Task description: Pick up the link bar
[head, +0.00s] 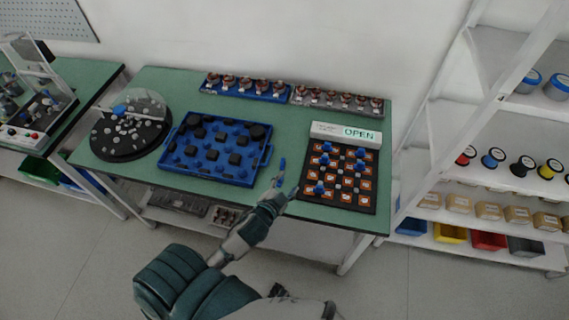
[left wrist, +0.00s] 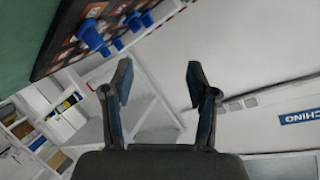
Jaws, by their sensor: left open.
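I cannot make out a piece that is clearly the link bar in either view. A black board (head: 312,199) with orange-and-white squares and several blue knobs lies at the right of the green table. A white box (head: 345,133) with a green "OPEN" display stands at its back edge. My left gripper (head: 286,176) is at the table's front edge, left of the board. In the left wrist view its two blue-padded fingers (left wrist: 158,82) are spread with nothing between them. The board (left wrist: 62,62) and blue knobs (left wrist: 94,36) show there at the upper left. My right gripper is not in view.
A blue tray (head: 200,172) with black and blue parts lies mid-table. A round black turntable (head: 122,155) with a clear dome is at left. Copper-wound parts stand in blue (head: 240,93) and grey (head: 310,103) racks behind. Shelves (head: 455,113) stand right.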

